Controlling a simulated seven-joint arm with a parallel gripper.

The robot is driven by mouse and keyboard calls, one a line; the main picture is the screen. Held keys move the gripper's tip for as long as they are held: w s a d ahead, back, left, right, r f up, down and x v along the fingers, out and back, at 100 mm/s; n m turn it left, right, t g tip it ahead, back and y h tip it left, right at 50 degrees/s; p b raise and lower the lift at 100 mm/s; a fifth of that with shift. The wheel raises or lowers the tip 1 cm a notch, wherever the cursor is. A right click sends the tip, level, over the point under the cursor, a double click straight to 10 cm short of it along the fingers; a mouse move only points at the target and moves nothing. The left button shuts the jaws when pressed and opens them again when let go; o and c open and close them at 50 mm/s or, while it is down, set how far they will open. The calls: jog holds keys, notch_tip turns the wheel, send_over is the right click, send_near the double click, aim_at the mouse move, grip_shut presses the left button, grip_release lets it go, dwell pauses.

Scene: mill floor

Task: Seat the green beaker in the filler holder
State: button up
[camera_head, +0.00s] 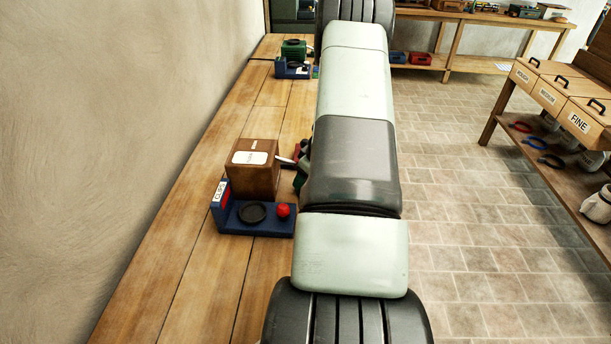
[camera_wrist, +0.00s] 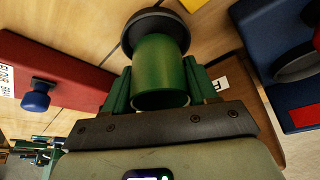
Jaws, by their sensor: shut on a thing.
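The green beaker (camera_wrist: 161,62) is held between the green fingers of my gripper (camera_wrist: 159,82), which is shut on it. In the wrist view its near end shows a round rim. A wider dark grey round piece (camera_wrist: 155,26) is at its far end; I cannot tell whether this belongs to the beaker or to something beyond it. My arm hides most of the gripper area in the head view. A blue fixture (camera_head: 228,228) with a black ring and red ball sits on the bench.
A brown box (camera_head: 254,179) with a white label stands just behind the blue fixture. A red block (camera_wrist: 62,68) with a blue knob is left of the beaker in the wrist view. Another blue fixture (camera_head: 290,75) is farther back. The wall bounds the bench (camera_head: 190,200) on the left.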

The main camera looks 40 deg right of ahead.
jog(key=shift+f, duration=0.6)
jog(key=o, duration=0.8)
jog(key=shift+o, duration=0.2)
jog(key=shift+r, duration=0.15)
jog(key=v, duration=1)
jog(key=shift+r, duration=0.4)
jog(key=shift+s+d, duration=0.1)
